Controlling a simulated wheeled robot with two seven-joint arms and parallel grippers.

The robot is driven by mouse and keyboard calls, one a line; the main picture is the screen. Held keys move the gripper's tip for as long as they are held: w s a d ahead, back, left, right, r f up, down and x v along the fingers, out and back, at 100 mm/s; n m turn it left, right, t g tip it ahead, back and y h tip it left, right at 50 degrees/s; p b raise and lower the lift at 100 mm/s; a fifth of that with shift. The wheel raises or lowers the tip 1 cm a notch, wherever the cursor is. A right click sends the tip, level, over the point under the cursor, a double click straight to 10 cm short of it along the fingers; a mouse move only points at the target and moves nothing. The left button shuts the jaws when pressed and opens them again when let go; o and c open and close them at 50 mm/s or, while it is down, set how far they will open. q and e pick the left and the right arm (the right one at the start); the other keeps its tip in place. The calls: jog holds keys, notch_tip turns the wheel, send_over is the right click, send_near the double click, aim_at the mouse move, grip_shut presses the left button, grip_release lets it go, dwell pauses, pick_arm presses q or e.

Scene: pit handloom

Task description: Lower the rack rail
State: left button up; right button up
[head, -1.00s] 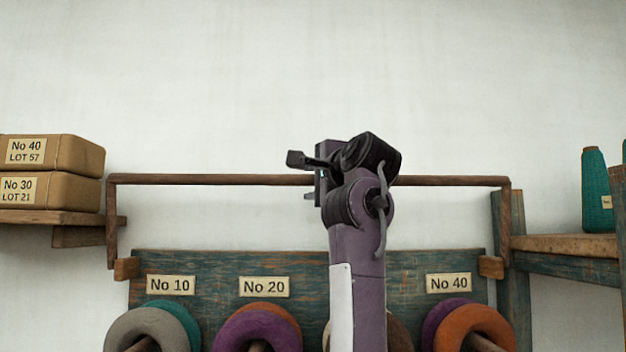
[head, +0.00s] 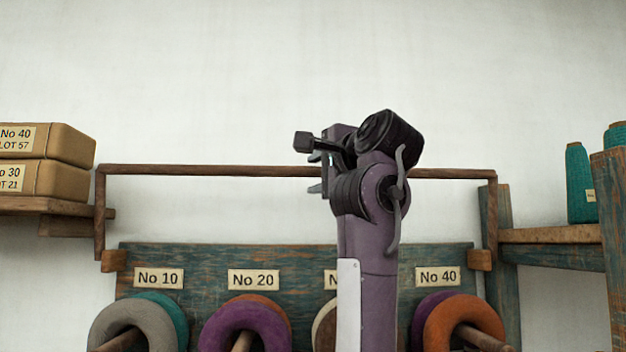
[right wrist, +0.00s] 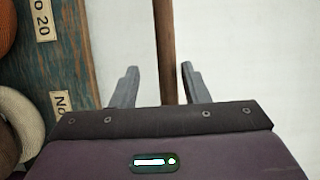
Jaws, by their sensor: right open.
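The rack rail (head: 220,170) is a thin brown wooden bar, level across the head view, with a side arm down at each end to a wooden block on the rack board. It stands raised above the board. My right gripper (head: 315,172) is at the rail near its middle, partly hidden by my own wrist. In the right wrist view the rail (right wrist: 164,45) runs between the two open fingers (right wrist: 160,67), with a gap on both sides. The fingers are not closed on it. My left gripper is not in view.
The blue-green rack board (head: 300,257) below carries number labels and yarn rings on pegs. A shelf with wrapped boxes (head: 45,178) is at the left. A shelf with teal cones (head: 580,185) is at the right. The wall above the rail is clear.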

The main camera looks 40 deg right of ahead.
jog(key=shift+s+a+f+b, duration=0.1)
jog(key=shift+s+b, duration=0.15)
jog(key=shift+s, duration=0.4)
jog(key=shift+s+a+f+b, duration=0.1)
jog(key=shift+s+b, duration=0.15)
jog(key=shift+s, duration=0.4)
